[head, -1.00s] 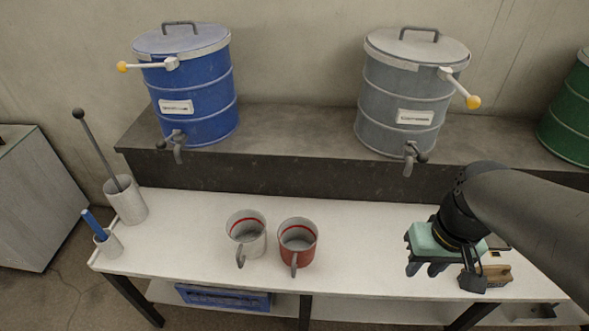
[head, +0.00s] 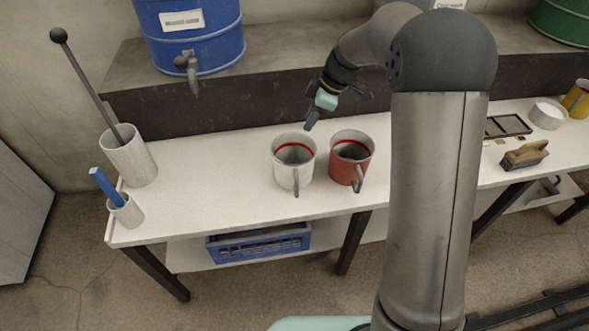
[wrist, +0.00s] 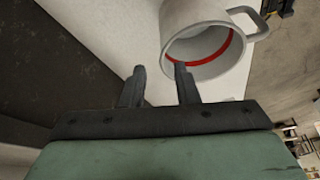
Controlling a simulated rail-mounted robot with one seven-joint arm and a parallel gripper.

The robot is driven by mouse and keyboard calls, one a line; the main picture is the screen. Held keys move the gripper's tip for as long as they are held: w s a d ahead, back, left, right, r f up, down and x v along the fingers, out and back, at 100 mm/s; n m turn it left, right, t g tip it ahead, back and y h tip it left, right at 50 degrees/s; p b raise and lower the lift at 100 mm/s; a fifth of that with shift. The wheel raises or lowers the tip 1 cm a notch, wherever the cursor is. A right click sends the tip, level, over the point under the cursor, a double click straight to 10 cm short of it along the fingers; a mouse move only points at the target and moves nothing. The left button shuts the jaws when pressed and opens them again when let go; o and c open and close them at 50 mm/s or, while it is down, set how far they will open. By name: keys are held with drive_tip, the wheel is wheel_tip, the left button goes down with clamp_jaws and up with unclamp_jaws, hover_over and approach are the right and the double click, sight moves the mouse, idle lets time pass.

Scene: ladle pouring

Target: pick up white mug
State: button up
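The white mug (head: 293,166) stands upright on the white table, with a red band inside its rim and its handle toward the front. In the wrist view the white mug (wrist: 205,38) is just beyond my fingers, slightly right of centre. My gripper (head: 310,122) is above and behind the mug's rim in the head view. In the wrist view my gripper (wrist: 160,80) has its two fingers apart with nothing between them. The right fingertip overlaps the near rim in the picture; I cannot tell whether it touches.
A red mug (head: 351,160) stands close to the right of the white one. A white holder with a rod (head: 130,158) and a small cup (head: 127,212) stand at the left end. A blue drum (head: 195,35) is on the ledge behind. A brush (head: 525,155) lies right. Table left of the mugs is clear.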

approach(288, 156)
drive_tip(key=shift+b+x, duration=0.6)
drive_tip(key=shift+x, duration=1.65)
drive_tip(key=shift+w, duration=0.1)
clamp_jaws()
